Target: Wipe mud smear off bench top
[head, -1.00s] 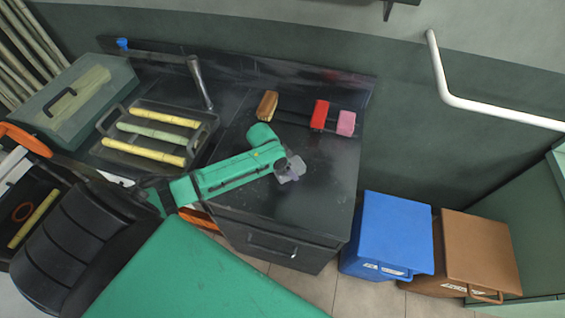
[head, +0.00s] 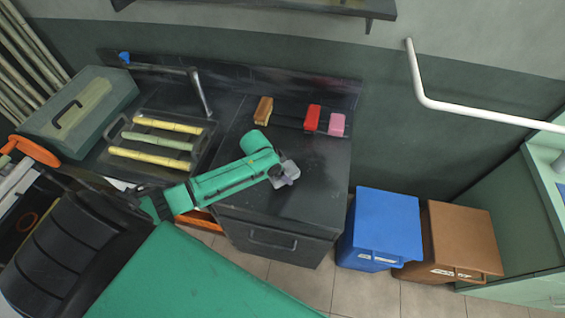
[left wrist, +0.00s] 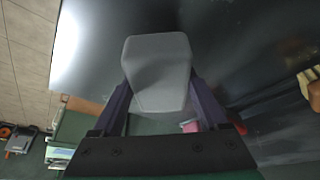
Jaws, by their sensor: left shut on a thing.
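The black bench top (head: 315,185) is in the middle of the head view. My left gripper (head: 280,170) is over its middle, at the end of a green arm. It is shut on a grey block (head: 289,175), whose contact with the bench I cannot tell. In the left wrist view the grey block (left wrist: 157,62) sits between two dark purple fingers, with the dark bench surface (left wrist: 235,50) around it. I cannot make out a mud smear on the bench; the arm and block hide part of the surface. My right gripper is not in view.
A wooden brush (head: 263,111), a red block (head: 312,118) and a pink block (head: 337,124) stand along the bench's back. A tray (head: 193,158) of yellow and green stalks is left. Blue (head: 388,215) and brown (head: 462,238) bins stand right of the bench.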

